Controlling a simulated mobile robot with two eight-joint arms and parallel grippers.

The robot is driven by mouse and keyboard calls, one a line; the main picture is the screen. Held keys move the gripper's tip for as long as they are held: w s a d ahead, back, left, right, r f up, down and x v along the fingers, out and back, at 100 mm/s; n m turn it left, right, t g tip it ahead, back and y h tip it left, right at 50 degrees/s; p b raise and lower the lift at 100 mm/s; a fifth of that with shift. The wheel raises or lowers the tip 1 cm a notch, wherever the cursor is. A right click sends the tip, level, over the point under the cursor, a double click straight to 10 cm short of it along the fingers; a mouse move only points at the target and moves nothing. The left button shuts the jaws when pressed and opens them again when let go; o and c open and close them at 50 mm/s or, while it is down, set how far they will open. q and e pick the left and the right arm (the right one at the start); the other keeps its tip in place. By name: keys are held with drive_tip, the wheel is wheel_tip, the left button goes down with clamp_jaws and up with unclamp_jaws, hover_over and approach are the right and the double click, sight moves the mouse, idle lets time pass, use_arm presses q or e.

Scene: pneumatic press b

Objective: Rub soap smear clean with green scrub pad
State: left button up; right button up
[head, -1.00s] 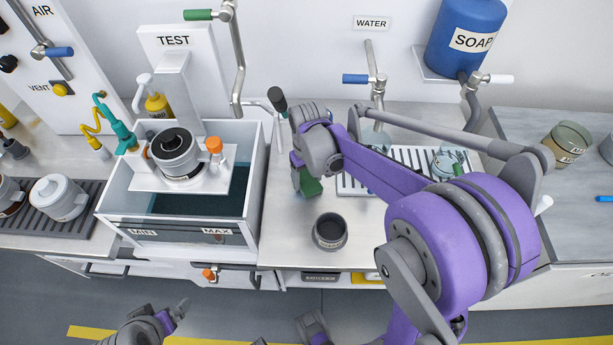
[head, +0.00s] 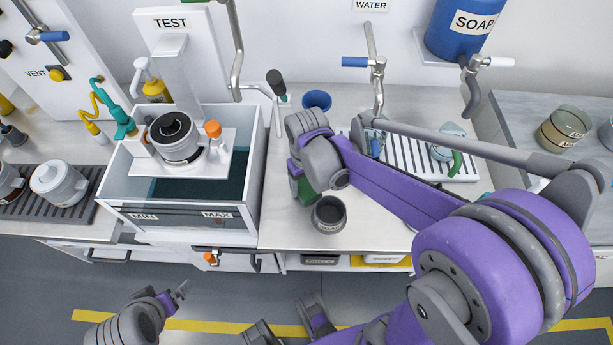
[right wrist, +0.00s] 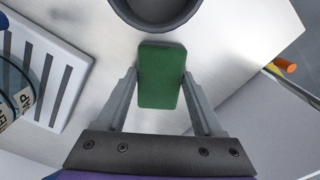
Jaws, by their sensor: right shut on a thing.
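The green scrub pad (head: 306,190) is held in my right gripper (right wrist: 160,82), which is shut on it. The pad shows clearly between the two fingers in the right wrist view (right wrist: 160,66). In the head view the pad is over the metal counter (head: 285,235), just behind and left of a dark grey cup (head: 328,214). I cannot tell whether it touches the counter. No soap smear can be made out; the gripper and arm hide part of the counter. My left gripper (head: 174,297) is low at the left, in front of the counter, apart from everything; its jaw opening is unclear.
The dark cup's rim (right wrist: 158,22) lies right beyond the pad. A blue cup (head: 317,100) stands behind my right gripper. A slotted drain tray (head: 400,150) lies to the right, the water-filled test tank (head: 253,180) to the left. The counter's front left is clear.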

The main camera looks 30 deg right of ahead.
drive_tip(key=shift+w+d+f, duration=0.2)
drive_tip(key=shift+w+d, duration=0.15)
drive_tip(key=shift+w, duration=0.2)
drive_tip(key=shift+w+d+b, duration=0.3)
drive_tip(key=shift+w+d, duration=0.1)
drive_tip(key=shift+w, duration=0.25)
clamp_jaws()
drive_tip(key=shift+w+d, duration=0.6)
drive_tip(key=shift+w, duration=0.35)
drive_tip(key=shift+w+d, duration=0.55)
drive_tip(key=shift+w, duration=0.35)
drive_tip(key=shift+r, duration=0.1)
drive_tip(key=shift+r+p, duration=2.1)
drive_tip(key=shift+r, duration=0.8)
drive_tip(key=shift+r, duration=0.1)
